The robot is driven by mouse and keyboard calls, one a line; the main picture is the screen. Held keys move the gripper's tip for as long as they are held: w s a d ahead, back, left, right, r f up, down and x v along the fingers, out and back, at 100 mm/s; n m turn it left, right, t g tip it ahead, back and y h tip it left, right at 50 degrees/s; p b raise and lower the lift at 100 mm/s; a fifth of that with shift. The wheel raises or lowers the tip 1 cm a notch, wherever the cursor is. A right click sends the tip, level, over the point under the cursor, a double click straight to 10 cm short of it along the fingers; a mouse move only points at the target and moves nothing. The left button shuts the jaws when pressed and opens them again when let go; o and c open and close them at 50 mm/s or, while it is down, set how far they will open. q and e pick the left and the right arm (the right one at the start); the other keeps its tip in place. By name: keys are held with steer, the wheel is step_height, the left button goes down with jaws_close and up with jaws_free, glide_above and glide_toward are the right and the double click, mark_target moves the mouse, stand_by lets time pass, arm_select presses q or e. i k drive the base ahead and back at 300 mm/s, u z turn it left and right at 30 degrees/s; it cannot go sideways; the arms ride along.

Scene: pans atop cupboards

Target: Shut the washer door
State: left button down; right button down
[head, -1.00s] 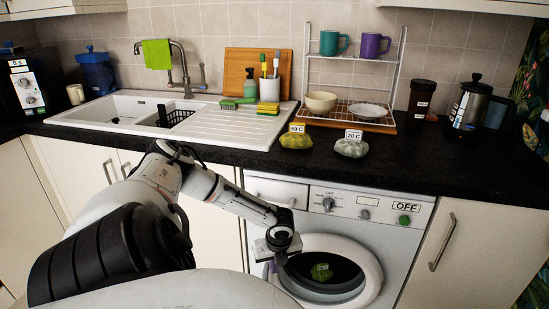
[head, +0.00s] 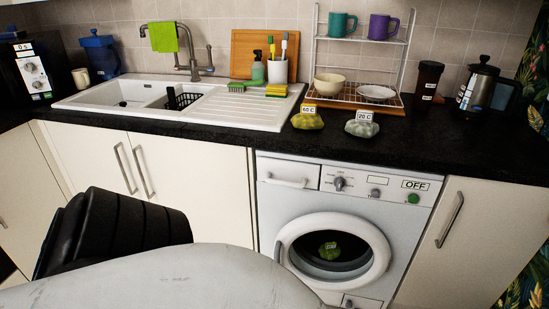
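The white washer (head: 385,213) stands under the black counter, with OFF on its panel label. Its round door (head: 377,238) has a thick white ring and dark glass. The ring sits over the opening and looks about flush with the washer front. I cannot tell whether it is latched. A small grip shows at the door's left edge (head: 278,252). A green item (head: 328,250) shows through the glass. Neither gripper is in view.
White cupboards (head: 190,170) flank the washer on both sides. On the counter (head: 445,150) are a yellow-green bundle (head: 307,121) tagged 60 C and a grey-green one (head: 362,129) tagged 20 C, beside a dish rack (head: 350,103).

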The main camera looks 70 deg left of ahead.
mark_target(379, 242)
steer(key=k, duration=1)
steer(key=u, duration=0.75)
steer(key=i, duration=1)
steer(key=z, duration=0.1)
